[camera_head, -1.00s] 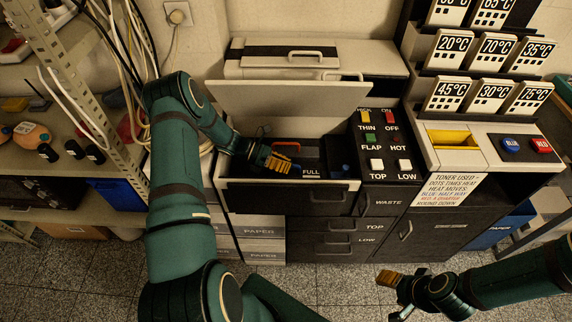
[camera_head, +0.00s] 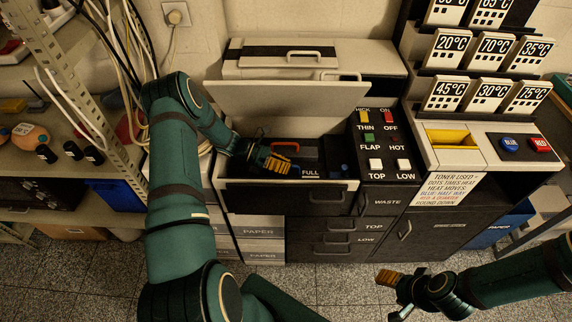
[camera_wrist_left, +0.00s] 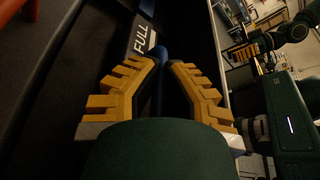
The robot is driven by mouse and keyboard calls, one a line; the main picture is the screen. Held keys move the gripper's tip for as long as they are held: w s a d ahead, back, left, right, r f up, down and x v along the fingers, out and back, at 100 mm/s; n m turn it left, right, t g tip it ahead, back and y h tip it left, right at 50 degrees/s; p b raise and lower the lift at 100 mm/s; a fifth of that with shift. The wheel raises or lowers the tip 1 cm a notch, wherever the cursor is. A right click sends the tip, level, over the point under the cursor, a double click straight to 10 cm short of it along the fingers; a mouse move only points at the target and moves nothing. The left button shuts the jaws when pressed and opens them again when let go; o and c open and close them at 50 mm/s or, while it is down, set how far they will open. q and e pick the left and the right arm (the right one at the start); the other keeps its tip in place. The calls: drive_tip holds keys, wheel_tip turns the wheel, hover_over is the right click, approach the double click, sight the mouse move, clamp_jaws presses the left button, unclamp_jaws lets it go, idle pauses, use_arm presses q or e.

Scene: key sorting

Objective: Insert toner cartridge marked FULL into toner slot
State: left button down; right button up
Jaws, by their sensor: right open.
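The cartridge marked FULL (camera_head: 310,173) lies in the open tray of the printer; its label (camera_wrist_left: 142,36) also shows in the left wrist view. My left gripper (camera_head: 284,164) is down in the tray, just left of the label. In the left wrist view its yellow fingertips (camera_wrist_left: 164,62) stand close on both sides of a blue upright part (camera_wrist_left: 158,85) beside the label. I cannot tell whether they press on it. My right gripper (camera_head: 401,278) is open and empty, low in front of the cabinet. The toner slot is not clearly made out.
A raised pale lid (camera_head: 290,97) stands behind the tray. A button panel (camera_head: 380,150) stands to its right. A red-orange part (camera_head: 286,147) lies behind my left gripper. A metal rack (camera_head: 85,90) with cables is at the left. The floor in front is clear.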

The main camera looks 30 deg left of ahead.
use_arm(q)
drive_tip(key=shift+s+a+r, duration=0.1)
drive_tip(key=shift+a+r, duration=0.1)
drive_tip(key=shift+r, duration=0.3)
drive_tip(key=shift+d+r+p, duration=0.1)
drive_tip(key=shift+r+p, duration=0.65)
drive_tip(key=shift+r, duration=0.1)
idle(0.9)
drive_tip(key=shift+f+b, duration=1.15)
drive_tip(key=shift+f, duration=0.2)
drive_tip(key=shift+f, duration=0.2)
